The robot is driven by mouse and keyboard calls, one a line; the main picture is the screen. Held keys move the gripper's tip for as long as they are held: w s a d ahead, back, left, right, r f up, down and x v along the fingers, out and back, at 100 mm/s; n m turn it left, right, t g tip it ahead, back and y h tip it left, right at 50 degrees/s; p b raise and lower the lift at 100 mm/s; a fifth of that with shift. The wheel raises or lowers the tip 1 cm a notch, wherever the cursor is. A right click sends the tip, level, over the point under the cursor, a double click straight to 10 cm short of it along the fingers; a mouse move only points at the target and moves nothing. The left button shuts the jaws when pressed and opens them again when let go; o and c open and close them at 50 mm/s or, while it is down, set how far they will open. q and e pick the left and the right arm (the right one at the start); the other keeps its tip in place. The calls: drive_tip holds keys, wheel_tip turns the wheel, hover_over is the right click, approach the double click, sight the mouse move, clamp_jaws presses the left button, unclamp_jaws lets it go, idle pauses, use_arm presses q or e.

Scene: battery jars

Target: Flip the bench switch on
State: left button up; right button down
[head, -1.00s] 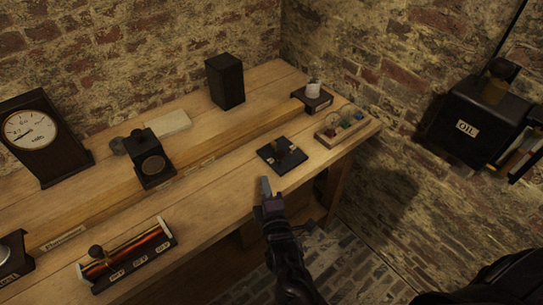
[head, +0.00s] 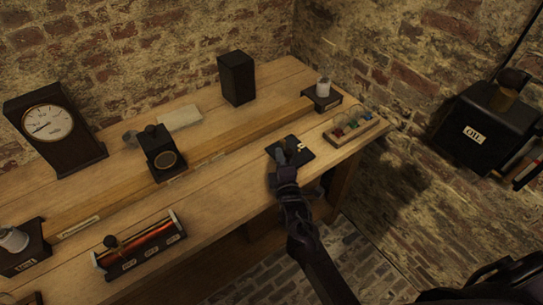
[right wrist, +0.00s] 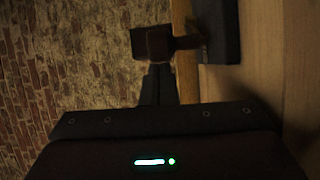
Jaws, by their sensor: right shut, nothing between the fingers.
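The bench switch (head: 304,155) is a dark square base with a small pale metal part, near the front edge of the bench. My right gripper (head: 280,158) is shut and empty, its tips over the near left part of the switch and hiding some of it. In the right wrist view the shut fingers (right wrist: 158,80) point at a dark brown, handle-like piece (right wrist: 153,43) beside the dark base (right wrist: 217,32). That view is dim, and I cannot tell whether they touch. The lever position is not clear. My left gripper is not in view.
A copper coil (head: 140,247) and a dial meter (head: 52,130) are at left.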

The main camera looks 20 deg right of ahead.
sight(291, 157)
drive_tip(key=shift+s+d, duration=0.1)
drive_tip(key=shift+d, duration=0.05)
drive_tip(key=shift+f, duration=0.1)
drive_tip(key=shift+s+d+n+y, duration=0.1)
drive_tip(key=shift+d+n+y, duration=0.45)
drive_tip(key=shift+y, duration=0.25)
drive_tip(key=shift+s+d+n+y, duration=0.1)
drive_tip(key=shift+d+n+y, duration=0.4)
drive_tip(key=shift+y, duration=0.3)
drive_tip(key=shift+d+n+y, duration=0.5)
drive_tip(key=shift+n+y, duration=0.25)
drive_tip(key=shift+y, duration=0.35)
drive_tip(key=d+n+g+y+b, duration=0.1)
drive_tip(key=y+b, duration=0.1)
drive_tip(key=d+n+g+y+b, duration=0.1)
drive_tip(key=d+n+y+b, duration=0.1)
drive_tip(key=y+b, duration=0.1)
drive_tip(key=d+n+g+y+b, duration=0.1)
drive_tip(key=n+g+y+b, duration=0.1)
drive_tip(key=y, duration=0.1)
drive_tip(key=shift+w+d+f+b, duration=0.2)
drive_tip(key=shift+w+d+b, duration=0.1)
drive_tip(key=shift+w+d, duration=0.1)
drive_tip(key=shift+w+d+n+b, duration=0.1)
drive_tip(key=shift+d+n+b, duration=0.2)
drive_tip(key=shift+b, duration=0.2)
drive_tip(key=shift+w+d+r+b, duration=0.15)
drive_tip(key=shift+d+r+b, duration=0.1)
drive_tip(key=shift+b, duration=0.1)
